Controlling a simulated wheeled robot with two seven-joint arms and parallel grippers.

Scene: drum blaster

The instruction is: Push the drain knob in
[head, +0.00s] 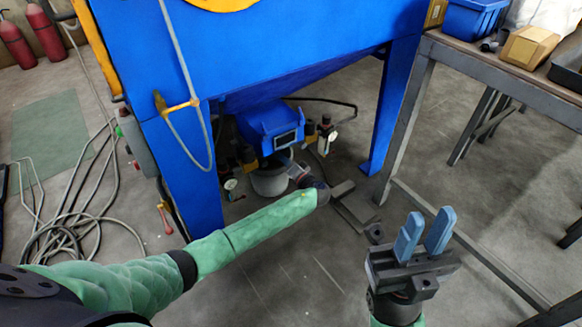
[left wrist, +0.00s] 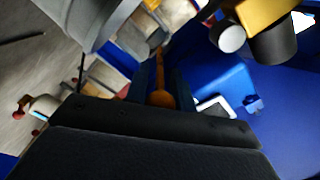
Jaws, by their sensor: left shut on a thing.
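My left arm reaches under the blue blaster cabinet (head: 270,55) in the head view. My left gripper (head: 286,163) is beside the blue unit (head: 270,125) above a grey bucket (head: 270,182). In the left wrist view, the left gripper (left wrist: 162,88) is shut on an orange knob (left wrist: 162,98) with a thin stem, which looks like the drain knob. In the head view the knob is hidden or too small to make out. My right gripper (head: 424,234) is open and empty, fingers up, over the floor at the right.
The cabinet's blue legs (head: 395,105) stand on both sides of the left gripper. Gauges and fittings (head: 327,133) are close by. A workbench (head: 500,80) stands at the right. Hoses (head: 75,225) lie on the floor at the left.

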